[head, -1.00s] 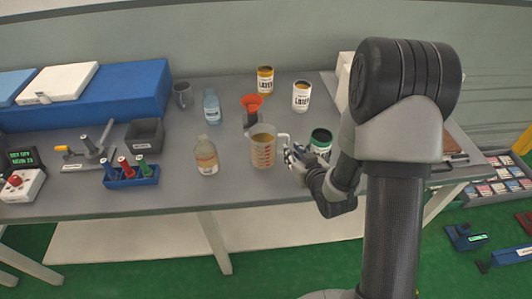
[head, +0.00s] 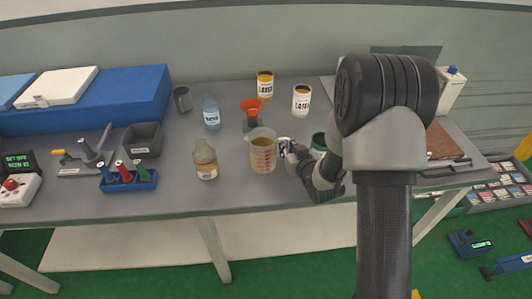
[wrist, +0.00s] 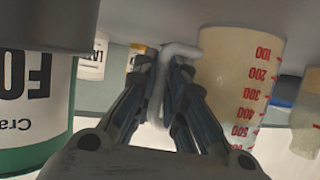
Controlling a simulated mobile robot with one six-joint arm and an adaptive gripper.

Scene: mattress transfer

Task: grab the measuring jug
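The measuring jug (head: 263,153) is clear with red marks and tan contents. It stands upright on the grey table, its handle towards my gripper (head: 284,145). In the wrist view the jug (wrist: 238,75) is at the right, and its pale handle (wrist: 163,85) lies between the fingertips of my gripper (wrist: 166,72). The fingers have closed in on the handle from both sides, with little or no gap showing.
A green can (head: 319,142) stands close to the right of my gripper. A bottle with tan contents (head: 205,160) is left of the jug, and a red funnel (head: 251,106) is behind it. Blue and white bottles and cans stand further back. The front table strip is clear.

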